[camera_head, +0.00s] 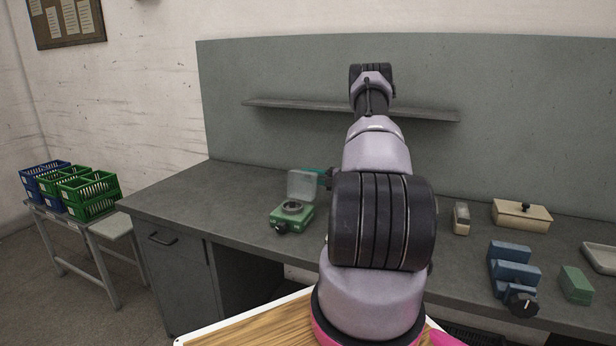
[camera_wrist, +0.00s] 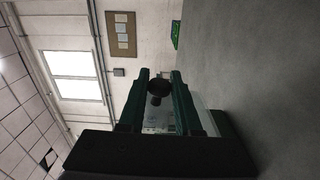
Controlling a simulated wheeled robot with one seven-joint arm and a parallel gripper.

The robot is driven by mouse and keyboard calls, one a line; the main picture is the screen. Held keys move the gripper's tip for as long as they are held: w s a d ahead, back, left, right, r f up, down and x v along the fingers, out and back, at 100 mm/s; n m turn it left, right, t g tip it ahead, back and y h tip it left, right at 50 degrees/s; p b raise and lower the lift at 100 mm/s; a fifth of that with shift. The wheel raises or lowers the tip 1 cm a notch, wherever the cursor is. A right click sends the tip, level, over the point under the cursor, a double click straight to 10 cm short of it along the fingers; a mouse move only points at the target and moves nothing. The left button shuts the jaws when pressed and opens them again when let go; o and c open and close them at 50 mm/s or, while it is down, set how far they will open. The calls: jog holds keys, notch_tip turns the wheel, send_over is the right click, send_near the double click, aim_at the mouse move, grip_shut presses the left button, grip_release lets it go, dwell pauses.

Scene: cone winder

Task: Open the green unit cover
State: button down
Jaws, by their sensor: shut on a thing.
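The green unit (camera_head: 291,218) sits on the grey bench, left of my arm, with a dark knob at its front and a round ring on top. Its pale, see-through cover (camera_head: 302,185) stands raised, about upright, at the unit's back edge. My gripper (camera_head: 322,174) is at the cover's right edge, partly hidden by my arm. In the wrist view my gripper (camera_wrist: 159,78) has its two dark green fingers either side of a small dark round piece. It is shut on the cover; the exact contact is hard to see.
A shelf (camera_head: 350,108) runs along the back panel behind my arm. Blue blocks (camera_head: 512,264), a green block (camera_head: 575,285), a lidded beige box (camera_head: 522,215) and a tray (camera_head: 601,258) stand right. Green crates (camera_head: 92,192) are far left. The bench's left part is clear.

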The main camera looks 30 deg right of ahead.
jog(key=shift+f, duration=0.15)
jog(key=c, duration=0.6)
grip_release()
jog(key=shift+s, duration=0.1)
jog(key=v, duration=1)
jog(key=shift+s+d, duration=0.25)
